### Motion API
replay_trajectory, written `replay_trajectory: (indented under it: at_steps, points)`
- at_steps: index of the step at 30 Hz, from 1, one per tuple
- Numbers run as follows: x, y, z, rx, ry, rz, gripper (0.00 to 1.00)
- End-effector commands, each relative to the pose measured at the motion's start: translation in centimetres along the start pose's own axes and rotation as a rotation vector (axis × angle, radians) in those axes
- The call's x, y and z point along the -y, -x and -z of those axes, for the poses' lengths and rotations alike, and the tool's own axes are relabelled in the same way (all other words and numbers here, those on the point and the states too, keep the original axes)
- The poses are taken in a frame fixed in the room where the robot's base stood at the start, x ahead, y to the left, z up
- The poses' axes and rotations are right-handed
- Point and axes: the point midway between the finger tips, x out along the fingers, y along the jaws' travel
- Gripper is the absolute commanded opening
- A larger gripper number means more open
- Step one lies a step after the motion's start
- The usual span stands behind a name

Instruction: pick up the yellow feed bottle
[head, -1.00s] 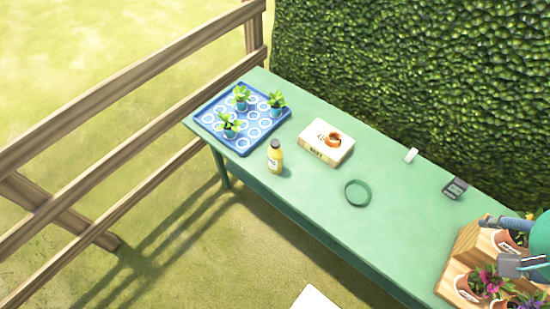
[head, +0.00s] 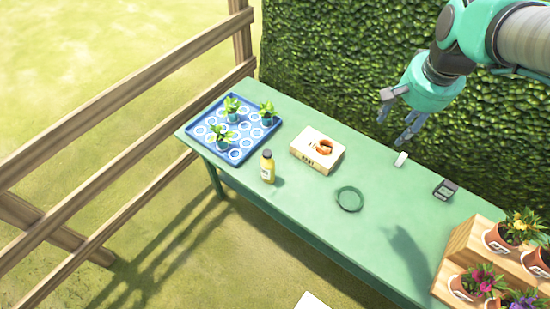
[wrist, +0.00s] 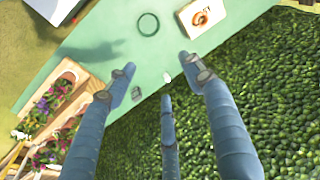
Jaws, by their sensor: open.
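The yellow feed bottle (head: 267,167) stands upright on the green table (head: 300,210), near its front edge, just right of the blue tray. It has a dark cap and a pale label. My gripper (head: 397,117) is open and empty, raised above the back of the table by the hedge, well to the right of the bottle. In the wrist view its fingers (wrist: 157,80) are spread with nothing between them. I do not see the bottle in the wrist view.
A blue tray (head: 210,150) holds small potted seedlings. A box (head: 305,156) with a brown ring picture, a green ring (head: 350,199), a small white item (head: 401,159) and a dark gadget (head: 446,190) lie on the table. A wooden flower stand (head: 455,250) is at right. A hedge (head: 330,60) rises behind.

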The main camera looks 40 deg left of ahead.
Motion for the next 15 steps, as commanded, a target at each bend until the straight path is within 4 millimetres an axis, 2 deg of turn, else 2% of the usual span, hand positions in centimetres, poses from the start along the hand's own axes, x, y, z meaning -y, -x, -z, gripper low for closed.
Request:
replay_trajectory:
  at_steps: [1, 7, 15]
  points:
    - [1.8, -1.1, 0.5, 0.016, 0.01, 0.0, 0.52]
    - [8.4, -5.0, 1.6, 0.064, 0.025, -0.004, 0.52]
    - [17.6, -11.3, 1.1, 0.126, 0.048, -0.02, 0.52]
